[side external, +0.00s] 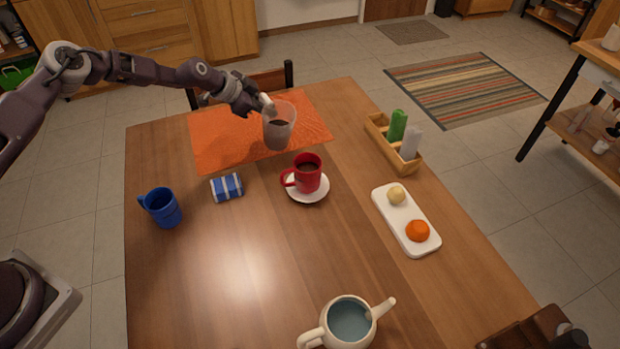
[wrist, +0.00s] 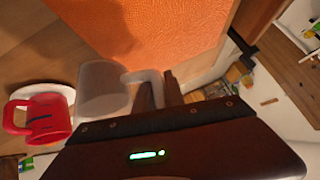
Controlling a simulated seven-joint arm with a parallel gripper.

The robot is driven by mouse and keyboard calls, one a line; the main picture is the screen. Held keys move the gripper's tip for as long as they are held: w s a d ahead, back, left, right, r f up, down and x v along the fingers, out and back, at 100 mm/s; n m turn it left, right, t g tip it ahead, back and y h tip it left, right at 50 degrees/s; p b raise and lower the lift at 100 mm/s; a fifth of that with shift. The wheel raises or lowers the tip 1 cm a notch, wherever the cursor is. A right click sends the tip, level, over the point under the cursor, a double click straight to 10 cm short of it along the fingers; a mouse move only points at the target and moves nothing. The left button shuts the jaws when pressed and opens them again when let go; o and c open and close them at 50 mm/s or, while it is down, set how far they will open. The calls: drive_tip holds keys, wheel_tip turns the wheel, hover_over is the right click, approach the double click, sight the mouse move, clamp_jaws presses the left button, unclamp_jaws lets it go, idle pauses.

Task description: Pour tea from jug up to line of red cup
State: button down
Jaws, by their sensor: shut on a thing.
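The translucent grey jug (side external: 279,135) holds dark liquid and looks close to upright, over the right part of the orange mat. I cannot tell whether its base touches the mat. My gripper (side external: 265,104) is shut on the jug's handle, at the jug's upper left. In the wrist view the jug (wrist: 102,92) and the gripper fingers (wrist: 162,92) show with the handle between them. The red cup (side external: 309,175) stands upright on a white saucer (side external: 306,198), in front of the jug, with dark liquid inside. The cup also shows in the wrist view (wrist: 48,116).
A blue mug (side external: 162,208) and a blue striped can (side external: 227,187) are at left. A wooden caddy (side external: 377,131) with bottles and a white tray (side external: 403,227) with two round items are at right. A teapot (side external: 348,320) stands in front. The orange mat (side external: 215,145) lies behind.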

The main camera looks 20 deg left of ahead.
drive_tip(key=shift+w+a+f+n+g+h+b, duration=0.1)
drive_tip(key=shift+w+f+n+g+h+b, duration=0.1)
drive_tip(key=shift+f+h+b, duration=0.25)
drive_tip(key=shift+w+a+f+n+g+h+b, duration=0.1)
drive_tip(key=shift+a+f+n+g+h+b, duration=0.1)
drive_tip(key=shift+f+b, duration=0.35)
drive_tip(key=shift+w+a+f+n+g+h+b, duration=0.1)
drive_tip(key=shift+w+f+n+g+h+b, duration=0.1)
drive_tip(key=shift+f+h+b, duration=0.3)
drive_tip(key=shift+s+d+r, duration=0.1)
drive_tip(key=shift+r, duration=2.25)
drive_tip(key=s+d+r+n+t+y, duration=0.1)
drive_tip(key=s+r, duration=0.2)
drive_tip(key=r, duration=0.4)
drive_tip(key=s+d+r+n+y, duration=0.1)
drive_tip(key=s+r+n, duration=0.1)
drive_tip(key=r, duration=0.6)
drive_tip(key=s+a+r+n+t+y, duration=0.1)
drive_tip(key=s+a+r+n+y, duration=0.1)
drive_tip(key=s, duration=0.5)
drive_tip(key=s+a+r+n+y, duration=0.2)
drive_tip(key=s+a+r+n, duration=0.1)
drive_tip(key=s+r, duration=0.4)
drive_tip(key=shift+s+a+n+t+y, duration=0.3)
drive_tip(key=shift+s+n+t+y, duration=0.1)
drive_tip(key=shift+s+n, duration=0.2)
drive_tip(key=shift+w+r, duration=0.1)
